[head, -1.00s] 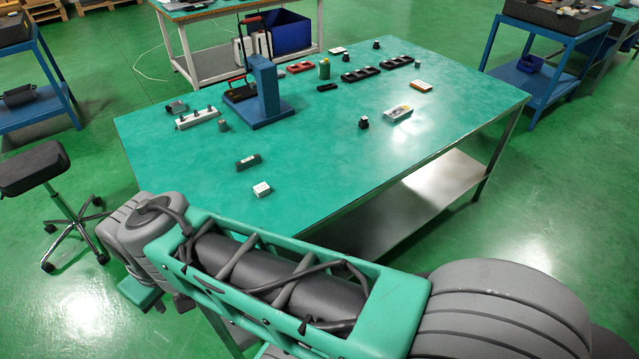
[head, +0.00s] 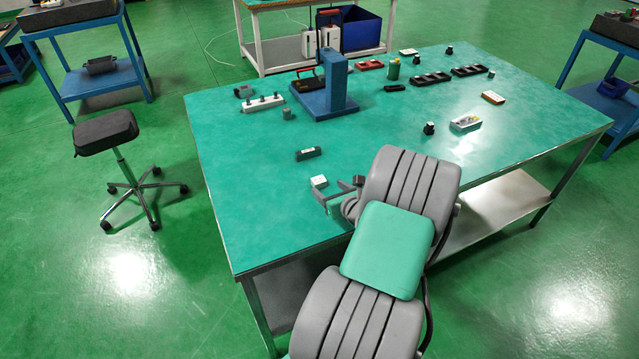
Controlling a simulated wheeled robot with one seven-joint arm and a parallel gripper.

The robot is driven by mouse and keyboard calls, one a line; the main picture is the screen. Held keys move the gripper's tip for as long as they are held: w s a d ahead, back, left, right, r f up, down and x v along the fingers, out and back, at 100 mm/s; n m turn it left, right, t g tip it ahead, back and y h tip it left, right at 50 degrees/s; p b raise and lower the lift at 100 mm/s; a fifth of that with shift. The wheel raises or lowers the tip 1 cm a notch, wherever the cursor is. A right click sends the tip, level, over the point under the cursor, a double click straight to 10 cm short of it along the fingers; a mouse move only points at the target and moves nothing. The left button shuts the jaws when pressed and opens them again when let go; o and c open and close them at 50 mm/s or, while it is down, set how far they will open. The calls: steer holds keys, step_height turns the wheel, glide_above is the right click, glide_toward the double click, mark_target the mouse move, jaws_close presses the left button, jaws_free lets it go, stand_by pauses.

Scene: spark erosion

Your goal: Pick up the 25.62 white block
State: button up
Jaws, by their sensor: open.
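A small white block (head: 318,181) lies on the green table top (head: 240,210), towards its front edge. Any marking on it is too small to read, so I cannot confirm the 25.62. My gripper (head: 331,191) is open, just right of and in front of the white block. Its jaws look empty, and I cannot tell whether a finger touches the block. My own arm hides the table's front edge to the right.
A dark grey block (head: 308,153) lies just behind the white block. A blue stand (head: 337,85) rises farther back. A white-grey box (head: 465,123) and a small black knob (head: 429,128) lie to the right. The table's left front area is clear.

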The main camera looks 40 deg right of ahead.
mark_target(319, 180)
steer(key=x, duration=0.7)
steer(key=shift+w+r, duration=0.25)
steer(key=shift+w, duration=0.2)
steer(key=shift+c, duration=0.4)
jaws_close()
